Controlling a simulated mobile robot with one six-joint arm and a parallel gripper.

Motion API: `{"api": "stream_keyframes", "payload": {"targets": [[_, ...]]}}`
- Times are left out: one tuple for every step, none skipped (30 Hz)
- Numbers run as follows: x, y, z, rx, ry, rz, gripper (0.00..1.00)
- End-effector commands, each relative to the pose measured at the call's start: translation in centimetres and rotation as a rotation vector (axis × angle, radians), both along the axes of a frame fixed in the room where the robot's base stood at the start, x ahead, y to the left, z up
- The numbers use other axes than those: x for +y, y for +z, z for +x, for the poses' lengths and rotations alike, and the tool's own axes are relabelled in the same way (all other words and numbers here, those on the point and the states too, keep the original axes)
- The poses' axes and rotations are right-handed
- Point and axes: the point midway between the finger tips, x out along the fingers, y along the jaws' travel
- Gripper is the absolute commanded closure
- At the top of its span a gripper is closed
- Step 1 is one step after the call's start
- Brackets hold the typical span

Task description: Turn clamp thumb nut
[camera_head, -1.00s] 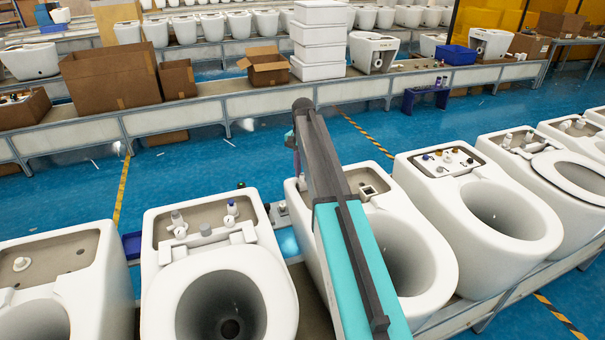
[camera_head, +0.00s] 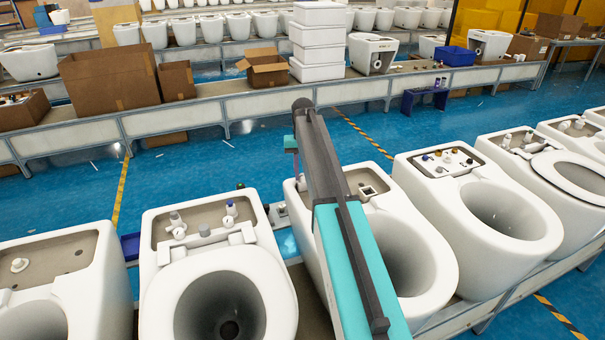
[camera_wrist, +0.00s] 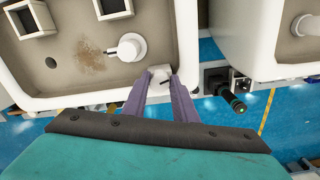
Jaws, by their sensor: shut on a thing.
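In the wrist view, my gripper (camera_wrist: 160,80) has its two purple fingers closed on a small white part (camera_wrist: 159,72) at the near wall of a white toilet's tank recess. The fingertips cover most of this part, and I cannot tell for sure that it is the clamp thumb nut. A round white fitting (camera_wrist: 131,47) with a dark pin stands just beyond it in the beige recess. In the head view, my arm hides most of the gripper and the part; only a bit of teal and purple shows left of the arm.
Two square-holed white blocks (camera_wrist: 114,8) stand in the recess. A black device with a green tip (camera_wrist: 238,107) lies right of the fingers, in the gap before the neighbouring toilet (camera_wrist: 290,45). Other toilets (camera_head: 485,215) line the conveyor. Blue floor (camera_head: 240,165) lies beyond.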

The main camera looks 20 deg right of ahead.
Motion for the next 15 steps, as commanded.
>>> {"api": "stream_keyframes", "payload": {"targets": [[0.00,0.06,0.01,0.000,0.004,0.000,0.97],[0.00,0.05,0.01,0.000,0.006,0.000,0.97],[-0.01,0.06,0.02,-0.001,0.007,0.000,0.97],[0.00,0.06,0.02,-0.001,0.007,0.000,0.97],[-0.01,0.06,0.02,-0.001,0.007,0.000,0.97],[0.00,0.06,0.02,-0.001,0.007,0.000,0.97],[0.00,0.06,0.02,-0.001,0.007,0.000,0.97],[0.00,0.06,0.02,-0.001,0.007,0.000,0.97],[0.00,0.06,0.02,-0.001,0.007,0.000,0.97],[0.00,0.06,0.02,-0.001,0.006,0.000,0.97],[0.01,0.06,0.03,-0.001,0.006,0.000,0.97],[0.01,0.06,0.03,-0.001,0.006,0.000,0.73],[0.01,0.06,0.03,-0.001,0.006,0.000,0.68],[0.01,0.06,0.03,-0.001,0.006,0.000,0.63],[0.02,0.05,0.03,-0.001,0.006,0.000,0.56]]}}
